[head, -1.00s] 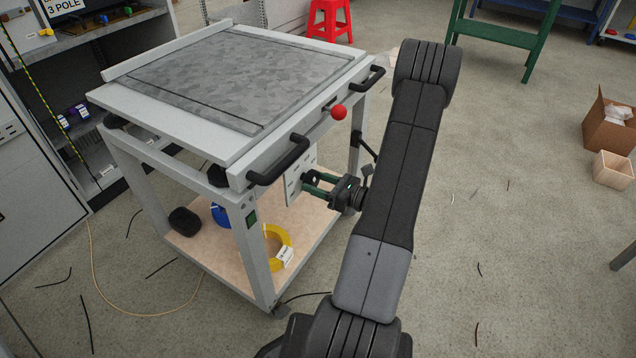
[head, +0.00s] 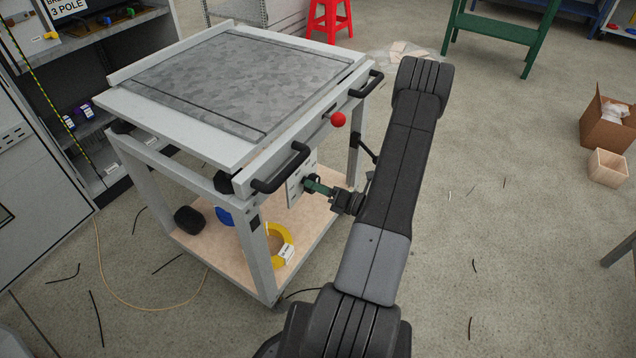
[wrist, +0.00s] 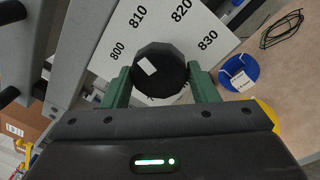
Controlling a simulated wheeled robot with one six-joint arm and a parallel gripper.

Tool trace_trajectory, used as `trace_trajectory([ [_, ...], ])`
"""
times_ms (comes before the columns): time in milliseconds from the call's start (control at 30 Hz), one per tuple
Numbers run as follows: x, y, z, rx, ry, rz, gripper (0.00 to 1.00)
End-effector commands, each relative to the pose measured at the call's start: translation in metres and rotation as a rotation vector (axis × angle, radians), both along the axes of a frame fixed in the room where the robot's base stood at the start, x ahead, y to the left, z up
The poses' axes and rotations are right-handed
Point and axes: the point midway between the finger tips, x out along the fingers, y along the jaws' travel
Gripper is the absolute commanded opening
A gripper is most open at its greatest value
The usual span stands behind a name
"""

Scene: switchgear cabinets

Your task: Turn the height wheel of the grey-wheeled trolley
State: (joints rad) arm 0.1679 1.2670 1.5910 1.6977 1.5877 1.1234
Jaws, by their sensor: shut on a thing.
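The trolley (head: 262,245) has a pale grey frame and a flat grey top, and stands left of my arm. The height wheel is a dark faceted knob (wrist: 165,60) with a small white mark (wrist: 147,67), in front of a white scale plate (wrist: 195,28) reading 800, 810, 820 and 830. My gripper (wrist: 160,82) has green fingers, one on each side of the knob, and is shut on it. In the head view my gripper (head: 314,187) reaches the plate on the trolley's near side; the knob is mostly hidden there.
Black handles (head: 282,170) and a red ball knob (head: 338,119) stick out above my gripper. A yellow coil (head: 284,254) lies on the lower shelf. Open floor lies to the right, with scattered wire bits and a cardboard box (head: 606,122).

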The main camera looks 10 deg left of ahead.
Motion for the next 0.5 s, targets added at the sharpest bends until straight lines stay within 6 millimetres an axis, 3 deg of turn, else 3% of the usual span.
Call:
trace_trajectory([
  [500, -0.0001, -0.0002, -0.0002, 0.050, 0.141, -0.001, 0.31],
])
